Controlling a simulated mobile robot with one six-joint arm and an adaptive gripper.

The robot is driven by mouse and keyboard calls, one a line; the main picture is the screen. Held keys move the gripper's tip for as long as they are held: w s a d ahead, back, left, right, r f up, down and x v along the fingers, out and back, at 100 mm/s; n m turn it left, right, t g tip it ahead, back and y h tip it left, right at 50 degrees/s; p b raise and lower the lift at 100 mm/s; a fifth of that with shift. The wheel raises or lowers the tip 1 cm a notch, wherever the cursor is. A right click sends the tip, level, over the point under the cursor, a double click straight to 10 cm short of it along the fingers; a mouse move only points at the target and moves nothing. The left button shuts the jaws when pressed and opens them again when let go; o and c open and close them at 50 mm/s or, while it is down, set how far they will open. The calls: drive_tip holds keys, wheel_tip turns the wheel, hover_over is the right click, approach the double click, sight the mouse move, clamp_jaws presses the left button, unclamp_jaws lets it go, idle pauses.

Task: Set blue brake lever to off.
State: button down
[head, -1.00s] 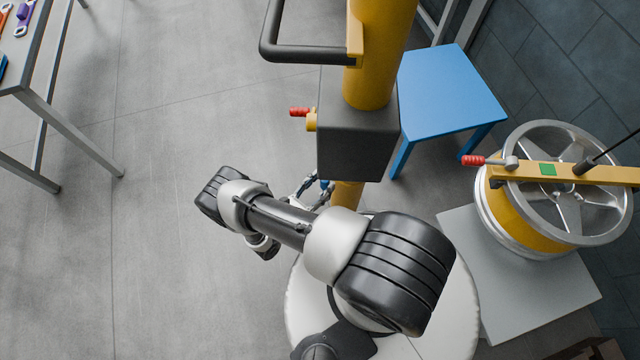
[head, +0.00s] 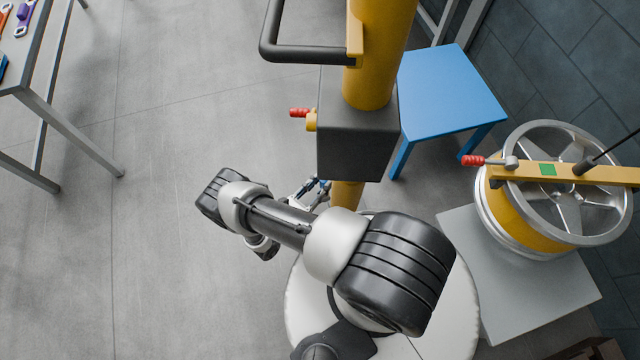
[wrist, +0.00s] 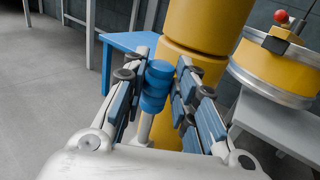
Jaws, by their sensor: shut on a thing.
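The blue brake lever's ridged blue grip (wrist: 157,86) sits on a pale rod in front of the yellow column (wrist: 192,62) in the wrist view. My gripper (wrist: 162,64) is shut on this blue grip, with its blue-padded fingers on either side. In the head view my gripper (head: 313,190) is beside the column, just below the dark box. There my arm and the box hide most of the lever, and its position mark cannot be read.
The dark box (head: 357,140) carries a red-handled lever (head: 300,112). A black bar handle (head: 300,54) juts left above it. A blue table (head: 440,90) stands behind, and a wheel (head: 560,190) on a grey stand is at right. Open floor lies left.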

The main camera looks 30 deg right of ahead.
drive_tip(key=shift+w+a+f+n+h, duration=0.1)
drive_tip(key=shift+w+a+n+h, duration=0.1)
drive_tip(key=shift+a, duration=0.2)
drive_tip(key=shift+w+a+f+n+h, duration=0.1)
drive_tip(key=shift+a+n+h, duration=0.1)
drive_tip(key=shift+a, duration=0.15)
drive_tip(key=c, duration=1.3)
unclamp_jaws()
drive_tip(key=shift+r, duration=0.15)
wheel_tip(320, 180, up, 10)
drive_tip(key=shift+s, duration=0.1)
drive_tip(key=shift+c, duration=0.5)
